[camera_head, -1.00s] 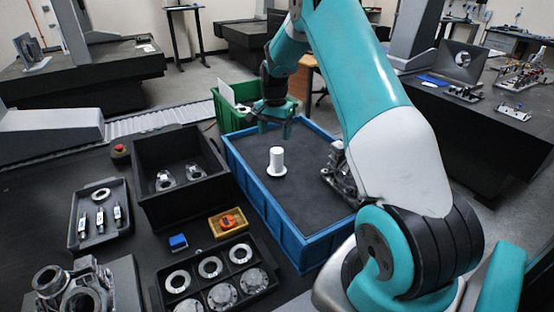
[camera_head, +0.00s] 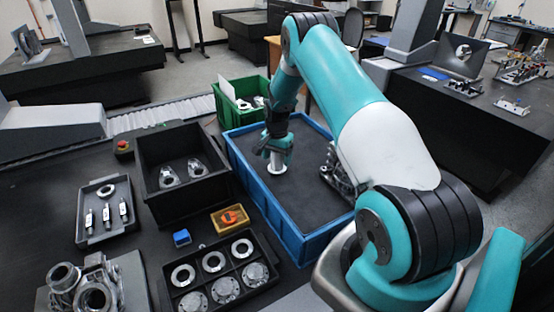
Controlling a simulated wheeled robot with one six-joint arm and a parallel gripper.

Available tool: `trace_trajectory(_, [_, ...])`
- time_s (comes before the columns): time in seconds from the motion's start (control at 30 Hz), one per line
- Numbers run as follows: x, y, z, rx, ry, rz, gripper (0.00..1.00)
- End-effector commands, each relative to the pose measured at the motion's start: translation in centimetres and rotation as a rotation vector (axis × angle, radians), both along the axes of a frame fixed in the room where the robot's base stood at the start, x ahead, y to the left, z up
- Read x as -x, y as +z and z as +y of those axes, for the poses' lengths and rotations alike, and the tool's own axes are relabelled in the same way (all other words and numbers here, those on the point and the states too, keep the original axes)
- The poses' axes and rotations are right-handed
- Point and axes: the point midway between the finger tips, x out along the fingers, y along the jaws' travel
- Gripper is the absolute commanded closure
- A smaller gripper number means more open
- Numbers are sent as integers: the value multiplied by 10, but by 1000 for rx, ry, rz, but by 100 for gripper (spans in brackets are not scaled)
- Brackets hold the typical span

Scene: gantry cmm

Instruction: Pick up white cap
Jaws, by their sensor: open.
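The white cap (camera_head: 277,168) stands upright on the dark floor of the blue crate (camera_head: 262,196), left of its middle. Its flanged base shows, and its upper part is hidden by my gripper. My gripper (camera_head: 275,156) points down over the cap, with its fingers around or just in front of the cap's upper part. The jaws are open. I cannot tell whether a finger touches the cap.
A metal part (camera_head: 338,172) lies at the crate's right wall. A black box (camera_head: 184,190) with metal parts stands left of the crate, and a green bin (camera_head: 229,110) behind it. A black compartment tray (camera_head: 219,272) with rings lies in front.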

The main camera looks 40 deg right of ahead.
Motion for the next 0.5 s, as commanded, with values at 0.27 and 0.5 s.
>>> trace_trajectory(0.27, [0,0,0,-1,0,1,77])
trace_trajectory(0.5, [0,0,0,-1,0,1,79])
